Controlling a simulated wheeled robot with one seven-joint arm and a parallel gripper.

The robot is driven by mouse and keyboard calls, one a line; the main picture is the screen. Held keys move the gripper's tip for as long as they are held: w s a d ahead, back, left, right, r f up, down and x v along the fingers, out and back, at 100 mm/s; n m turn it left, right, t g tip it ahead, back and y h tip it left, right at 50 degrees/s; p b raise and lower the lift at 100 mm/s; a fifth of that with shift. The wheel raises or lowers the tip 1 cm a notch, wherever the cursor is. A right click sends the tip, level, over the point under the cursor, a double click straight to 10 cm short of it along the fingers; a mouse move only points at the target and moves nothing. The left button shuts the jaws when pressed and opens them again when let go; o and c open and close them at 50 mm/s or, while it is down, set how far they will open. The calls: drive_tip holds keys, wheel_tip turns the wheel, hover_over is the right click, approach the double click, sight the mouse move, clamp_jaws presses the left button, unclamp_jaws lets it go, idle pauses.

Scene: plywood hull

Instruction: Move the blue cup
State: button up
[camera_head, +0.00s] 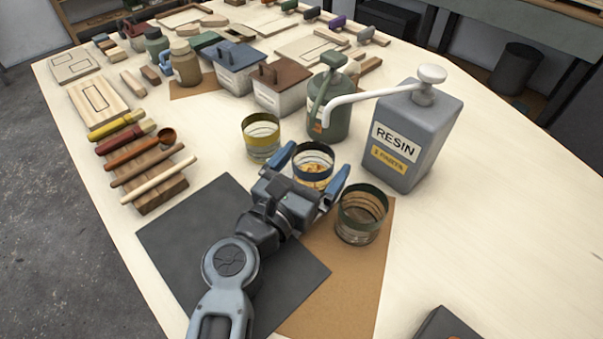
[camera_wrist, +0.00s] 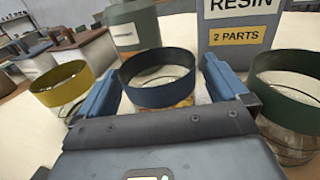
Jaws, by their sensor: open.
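The blue cup (camera_head: 313,165) is a clear cup with a dark blue rim band and some amber contents. It stands upright on the table beside the brown sheet. My gripper (camera_head: 316,170) is open, with one blue finger on each side of the cup. In the wrist view the blue cup (camera_wrist: 160,80) sits between the fingertips of my gripper (camera_wrist: 158,85). Whether either finger touches it I cannot tell. The lower part of the cup is partly hidden by my gripper.
A yellow-banded cup (camera_head: 262,138) stands close on the left, a green-banded cup (camera_head: 362,215) close on the right. Behind stand a green pump bottle (camera_head: 328,108) and a grey resin container (camera_head: 411,135) with a long spout.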

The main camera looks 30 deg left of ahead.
drive_tip(key=shift+w, duration=1.15)
drive_tip(key=shift+c, duration=0.3)
drive_tip(key=c, duration=1)
drive_tip(key=shift+s, duration=0.15)
